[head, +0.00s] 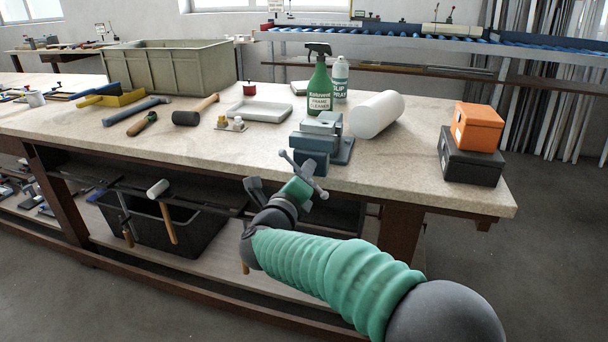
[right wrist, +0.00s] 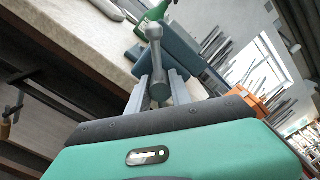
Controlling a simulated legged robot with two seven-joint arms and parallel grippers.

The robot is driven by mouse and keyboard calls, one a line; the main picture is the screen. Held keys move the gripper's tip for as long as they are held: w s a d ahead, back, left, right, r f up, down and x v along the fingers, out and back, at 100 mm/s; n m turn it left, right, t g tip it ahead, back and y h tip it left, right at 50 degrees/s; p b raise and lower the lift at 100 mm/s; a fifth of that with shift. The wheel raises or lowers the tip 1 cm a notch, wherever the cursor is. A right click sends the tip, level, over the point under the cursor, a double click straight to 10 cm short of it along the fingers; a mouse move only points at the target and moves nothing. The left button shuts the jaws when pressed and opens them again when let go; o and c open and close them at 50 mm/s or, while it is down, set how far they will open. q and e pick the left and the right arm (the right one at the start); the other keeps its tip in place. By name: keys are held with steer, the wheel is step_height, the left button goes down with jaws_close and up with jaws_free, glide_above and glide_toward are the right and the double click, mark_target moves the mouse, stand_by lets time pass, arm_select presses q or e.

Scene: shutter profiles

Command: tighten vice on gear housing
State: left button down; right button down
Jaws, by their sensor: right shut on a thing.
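The blue-grey vice (head: 342,150) stands at the front edge of the workbench. Its handle (head: 303,174), a grey bar with knobbed ends, sticks out in front of the edge and stands tilted. A grey block sits at the vice jaws, but I cannot tell if it is the gear housing. My right gripper (head: 299,187) is at the handle, in front of the bench edge. In the right wrist view its two fingers (right wrist: 160,92) are on either side of the handle (right wrist: 155,50), shut on it. The vice body (right wrist: 172,50) shows behind. My left gripper is out of view.
An orange box (head: 478,126) on a black box (head: 470,162) is at right. A mallet (head: 190,116) and a tray (head: 262,111) lie left.

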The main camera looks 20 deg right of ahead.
steer(key=shift+a+f, duration=0.1)
steer(key=shift+f, duration=0.35)
stand_by(0.3)
steer(key=c, duration=1.2)
jaws_free()
steer(key=shift+o, duration=0.2)
steer(key=shift+r, duration=0.2)
steer(key=p+v, duration=0.3)
steer(key=v, duration=1.3)
steer(key=shift+s+a, duration=0.25)
steer(key=shift+s, duration=0.05)
